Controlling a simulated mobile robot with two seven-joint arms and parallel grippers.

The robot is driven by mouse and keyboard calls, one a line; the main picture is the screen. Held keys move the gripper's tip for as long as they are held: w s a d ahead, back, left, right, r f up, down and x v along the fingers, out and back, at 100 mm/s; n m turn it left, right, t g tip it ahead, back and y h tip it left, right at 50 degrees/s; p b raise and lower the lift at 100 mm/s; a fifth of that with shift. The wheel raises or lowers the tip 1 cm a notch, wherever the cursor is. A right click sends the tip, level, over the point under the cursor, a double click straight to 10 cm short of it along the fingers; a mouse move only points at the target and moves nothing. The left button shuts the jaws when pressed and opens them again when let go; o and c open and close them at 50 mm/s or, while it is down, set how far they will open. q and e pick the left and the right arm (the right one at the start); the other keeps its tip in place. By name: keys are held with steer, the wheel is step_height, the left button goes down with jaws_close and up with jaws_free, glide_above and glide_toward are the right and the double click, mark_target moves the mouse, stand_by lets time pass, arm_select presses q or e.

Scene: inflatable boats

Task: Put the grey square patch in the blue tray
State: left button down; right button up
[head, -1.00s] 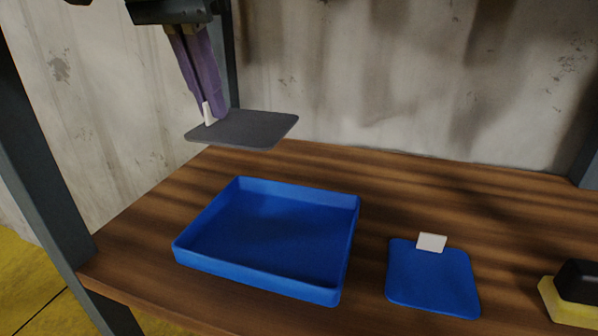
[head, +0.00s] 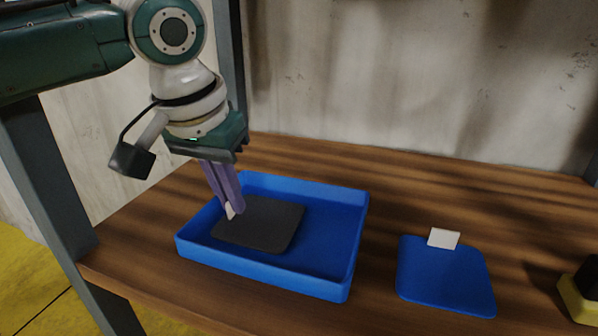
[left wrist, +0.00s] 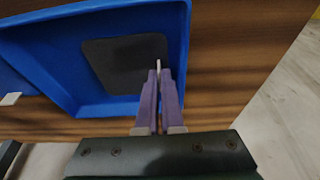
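The grey square patch (head: 265,224) is inside the blue tray (head: 322,288), in its left part, low over or on the tray floor; I cannot tell whether it touches. It also shows within the tray walls in the left wrist view (left wrist: 122,62). My left gripper (head: 231,211) reaches down over the tray's left side, its purple fingers shut on the patch's small white tab (left wrist: 158,65). My right gripper is not in view.
A blue patch (head: 445,276) with a white tab lies on the wooden table (head: 400,190) to the right of the tray. A black and yellow object (head: 582,291) sits at the right edge. A dark post (head: 50,190) stands at the left.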

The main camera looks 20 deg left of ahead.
arm_select(q)
steer(key=shift+f, duration=0.1)
steer(key=c, duration=1.1)
jaws_free()
steer(key=shift+o, duration=0.2)
